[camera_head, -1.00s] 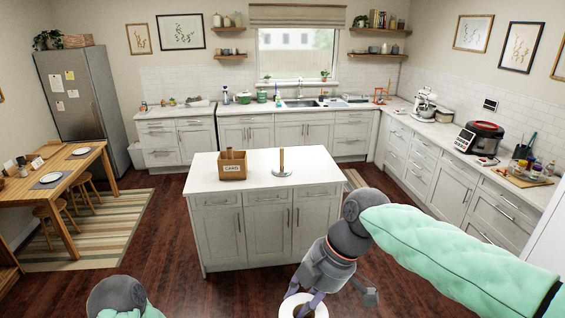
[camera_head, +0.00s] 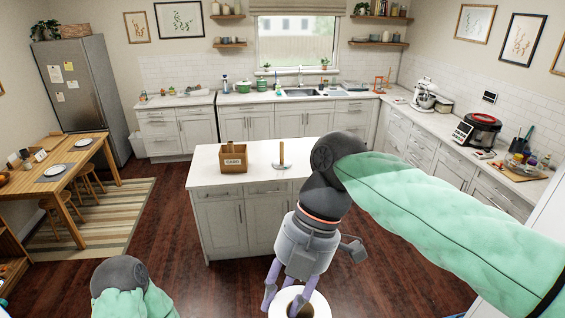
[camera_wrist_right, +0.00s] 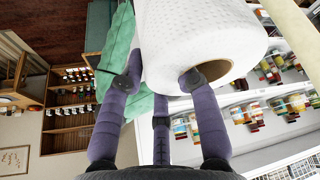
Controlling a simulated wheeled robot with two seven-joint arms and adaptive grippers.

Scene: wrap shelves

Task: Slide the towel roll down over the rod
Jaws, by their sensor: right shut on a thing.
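The white towel roll (camera_head: 318,304) is at the bottom edge of the head view, partly cut off, with its dark core opening facing up. My right gripper (camera_head: 284,302) is shut on the roll and holds it well in front of the kitchen island. In the right wrist view the roll (camera_wrist_right: 205,32) fills the top middle; one fingertip of the gripper (camera_wrist_right: 158,82) is at the core opening and another is against the outside. The brown upright rod (camera_head: 281,152) stands on a round base on the island top, apart from the roll. My left gripper is out of view.
The white island (camera_head: 225,178) also carries a brown box labelled CANS (camera_head: 233,158), left of the rod. A wooden table (camera_head: 62,170) stands at the left. Counters line the back and right walls.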

